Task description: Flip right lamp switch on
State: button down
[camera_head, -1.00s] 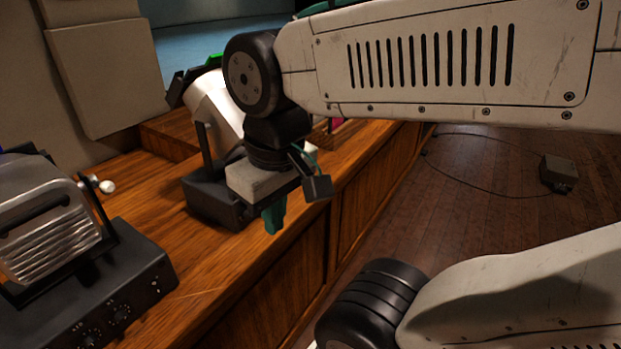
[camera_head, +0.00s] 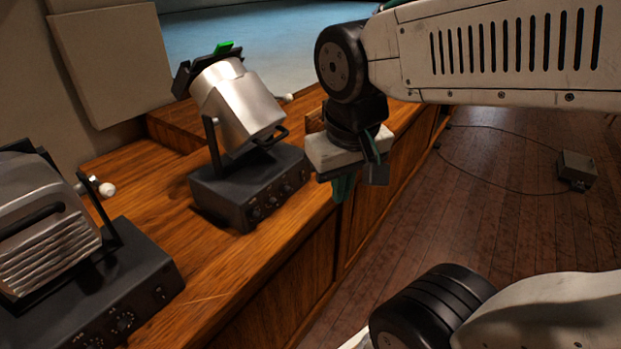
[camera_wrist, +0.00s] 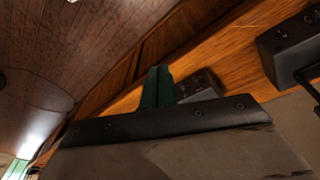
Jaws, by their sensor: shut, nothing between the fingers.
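The right lamp (camera_head: 240,105) is a silver can on a black base (camera_head: 232,212) in the head view. Small knobs or switches show on the base's front face; their positions are too small to read. My gripper (camera_head: 342,192) points down, its green fingers closed and empty, to the right of that base, by the desk's front edge and apart from it. In the wrist view the closed fingers (camera_wrist: 157,86) partly cover a black box with controls (camera_wrist: 203,88), which looks like the right lamp's base.
Another lamp (camera_head: 45,225) with a ribbed silver head stands at the left on a black base with knobs. The wooden desk (camera_head: 215,280) has bare surface between the lamps. A grey box (camera_head: 577,168) with a cable lies on the open floor at right.

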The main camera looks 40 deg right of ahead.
aim_at(303, 175)
jog(key=w+d+f+m+t, duration=0.1)
jog(key=w+d+f+m, duration=0.2)
jog(key=w+d+f, duration=0.2)
jog(key=w+d+f+m+t, duration=0.2)
jog(key=w+d+f+m, duration=0.2)
jog(key=w, duration=0.6)
jog(key=w+d+f+m+t+h, duration=0.1)
jog(key=w+d+f+m, duration=0.3)
jog(key=w+d+f, duration=0.2)
jog(key=shift+w+f+t, duration=0.25)
jog(key=shift+w+t, duration=0.05)
jog(key=shift+w, duration=0.35)
jog(key=shift+f, duration=0.1)
jog(key=x, duration=1)
jog(key=shift+w+d+f, duration=0.1)
jog(key=shift+d, duration=0.1)
jog(key=shift+w+a, duration=0.3)
jog(key=shift+w, duration=0.3)
jog(key=shift+w+a, duration=0.25)
jog(key=shift+w, duration=0.35)
jog(key=shift+w+a, duration=0.15)
jog(key=shift+w, duration=0.45)
